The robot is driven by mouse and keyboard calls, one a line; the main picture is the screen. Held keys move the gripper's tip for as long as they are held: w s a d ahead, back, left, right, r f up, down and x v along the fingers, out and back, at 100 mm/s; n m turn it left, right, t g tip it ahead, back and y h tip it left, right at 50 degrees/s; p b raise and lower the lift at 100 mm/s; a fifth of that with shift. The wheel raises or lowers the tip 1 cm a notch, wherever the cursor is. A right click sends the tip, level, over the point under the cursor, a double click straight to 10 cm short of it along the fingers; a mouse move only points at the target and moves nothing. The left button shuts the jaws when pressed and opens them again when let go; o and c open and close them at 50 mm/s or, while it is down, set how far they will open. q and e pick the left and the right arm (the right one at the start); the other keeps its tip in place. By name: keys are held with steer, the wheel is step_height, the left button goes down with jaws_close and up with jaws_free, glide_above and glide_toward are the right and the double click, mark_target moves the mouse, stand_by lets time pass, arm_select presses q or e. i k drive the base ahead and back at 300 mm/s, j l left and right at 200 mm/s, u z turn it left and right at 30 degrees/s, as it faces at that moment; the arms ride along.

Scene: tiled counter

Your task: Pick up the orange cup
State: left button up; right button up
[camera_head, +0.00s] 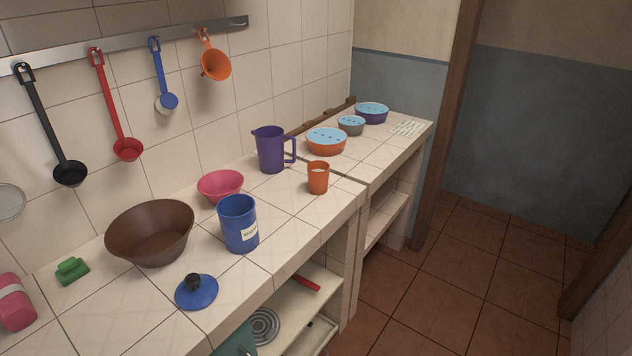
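The orange cup (318,178) stands upright on the white tiled counter (292,232), near the counter's front edge and its right end. It is right of the purple pitcher (271,150) and apart from it. Neither of my grippers is in view, so their state does not show.
A blue canister (239,223), its blue lid (197,291), a pink bowl (221,185) and a large brown bowl (150,232) stand left of the cup. Lidded bowls, one of them orange (326,141), stand on the far counter. Ladles hang from a wall rail (130,41). Floor (440,270) lies clear at right.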

mark_target(318, 178)
steer(key=i+l+u, duration=0.1)
steer(key=u, duration=0.35)
steer(key=l+u, duration=0.15)
steer(key=u, duration=0.35)
steer(key=i+l+u, duration=0.2)
steer(key=l+u, duration=0.25)
steer(key=l, duration=0.7)
steer(key=l+u, duration=0.4)
steer(key=l, duration=0.8)
steer(key=i, duration=0.05)
